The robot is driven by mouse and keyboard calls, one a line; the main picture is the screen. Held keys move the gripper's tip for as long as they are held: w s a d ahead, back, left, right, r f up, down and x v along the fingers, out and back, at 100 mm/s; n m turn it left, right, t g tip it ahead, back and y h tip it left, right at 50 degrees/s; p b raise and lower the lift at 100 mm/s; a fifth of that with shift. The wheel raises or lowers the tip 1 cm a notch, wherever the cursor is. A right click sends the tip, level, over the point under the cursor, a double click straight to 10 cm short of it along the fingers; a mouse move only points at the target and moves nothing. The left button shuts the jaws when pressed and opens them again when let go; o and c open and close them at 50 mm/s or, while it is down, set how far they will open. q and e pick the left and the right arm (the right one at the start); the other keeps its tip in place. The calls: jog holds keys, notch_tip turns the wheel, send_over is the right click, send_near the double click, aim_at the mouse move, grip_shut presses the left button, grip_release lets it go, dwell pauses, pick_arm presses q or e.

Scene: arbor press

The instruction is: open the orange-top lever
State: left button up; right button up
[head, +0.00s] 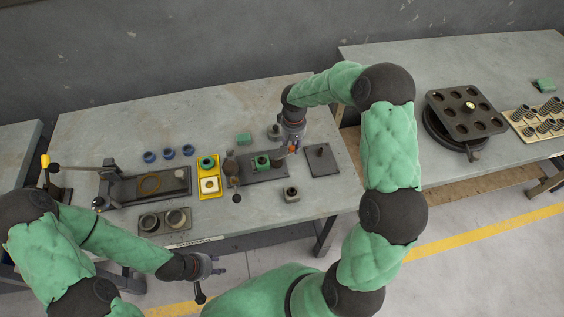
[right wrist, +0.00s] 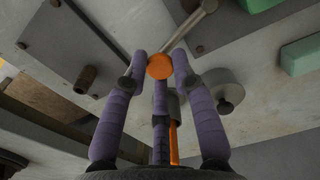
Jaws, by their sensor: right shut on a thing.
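The lever's orange top (head: 292,149) shows in the head view at the right end of the dark plate (head: 270,173) that carries a green part (head: 262,161). In the right wrist view the orange top (right wrist: 160,66) is a round knob on a grey metal rod (right wrist: 190,27). My right gripper (right wrist: 160,60) has its purple fingers closed around the knob. In the head view this gripper (head: 292,142) comes down from above and hides part of the lever. My left gripper (head: 210,270) hangs in front of the table, away from the lever; its finger opening is unclear.
A dark square plate (head: 322,160) lies right of the lever, and a small block with a hole (head: 292,194) lies in front. A yellow tray (head: 209,188), blue rings (head: 168,154) and a long-handled press (head: 150,186) stand to the left. A green block (head: 244,139) lies behind.

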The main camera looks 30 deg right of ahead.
jog(key=shift+w+d+r, duration=0.1)
jog(key=shift+w, duration=0.7)
jog(key=shift+w+a, duration=0.1)
jog(key=shift+a, duration=0.1)
jog(key=shift+w+a, duration=0.15)
jog(key=shift+w, duration=0.3)
jog(key=shift+w+a, duration=0.15)
jog(key=shift+w, duration=0.1)
jog(key=o, duration=0.8)
jog(key=shift+r, duration=0.1)
jog(key=shift+r+p, duration=2.05)
jog(key=shift+r, duration=1.3)
